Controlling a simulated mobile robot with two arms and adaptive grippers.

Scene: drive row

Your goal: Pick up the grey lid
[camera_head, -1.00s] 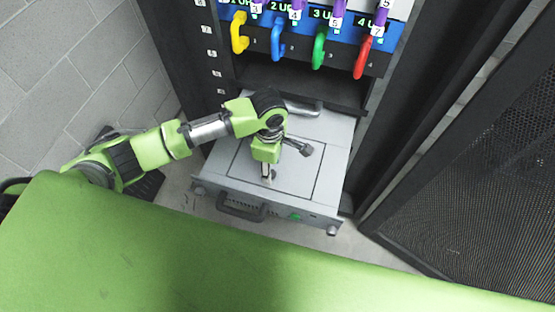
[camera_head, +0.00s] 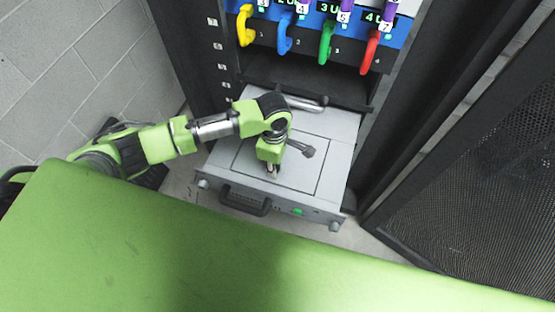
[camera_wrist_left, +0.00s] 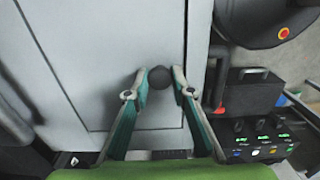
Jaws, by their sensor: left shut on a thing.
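The grey lid (camera_head: 301,176) is a flat panel set in the top of a grey pulled-out unit (camera_head: 340,165), outlined by a dark seam. It also fills much of the left wrist view (camera_wrist_left: 120,45). A dark round knob (camera_wrist_left: 159,77) stands on it near one edge. My left gripper (camera_head: 271,174) points down onto the lid near its front edge. In the left wrist view its two fingers (camera_wrist_left: 159,92) are on either side of the knob, shut on it. The lid looks flat in its opening. My right gripper is not in view.
The unit's front has a dark handle (camera_head: 245,202) and a green light. Above it, the rack carries yellow, blue, green and red handles (camera_head: 326,42). A black mesh door (camera_head: 480,180) stands open at the right. A block wall (camera_head: 70,70) is at the left.

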